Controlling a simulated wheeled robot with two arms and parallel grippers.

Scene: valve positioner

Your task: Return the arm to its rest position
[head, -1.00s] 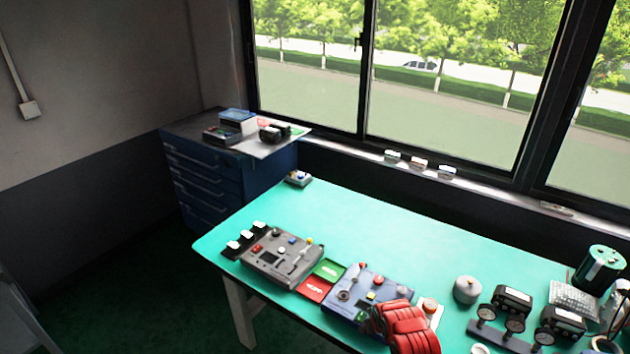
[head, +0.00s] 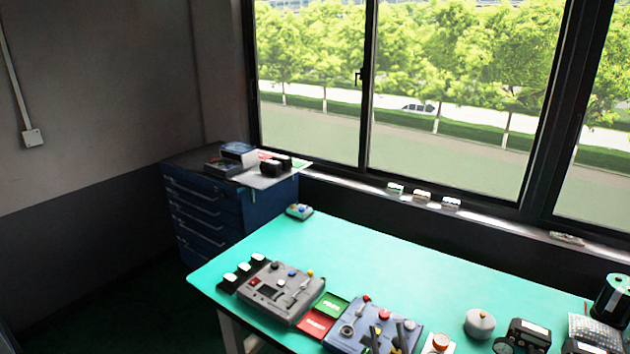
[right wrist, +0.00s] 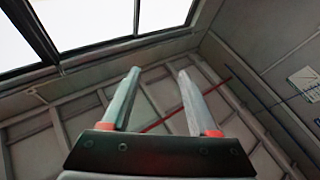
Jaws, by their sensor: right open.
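My right gripper (head: 388,338) shows at the bottom edge of the head view as two dark upright fingers, apart from each other. They overlap the blue-grey control box (head: 362,320) in the picture; I cannot tell the gap between them. In the right wrist view my right gripper (right wrist: 158,95) is open with nothing between its fingers. It points up toward the ceiling (right wrist: 200,65) and the top of a window. The rest of my right arm is below the head view. My left gripper is not in view.
The green table (head: 400,265) carries a grey control box (head: 280,292), red (head: 315,323) and green cards (head: 333,307), a round grey knob-topped part (head: 479,323) and gauges at the right. A blue drawer cabinet (head: 215,210) stands behind left. The table's back middle is clear.

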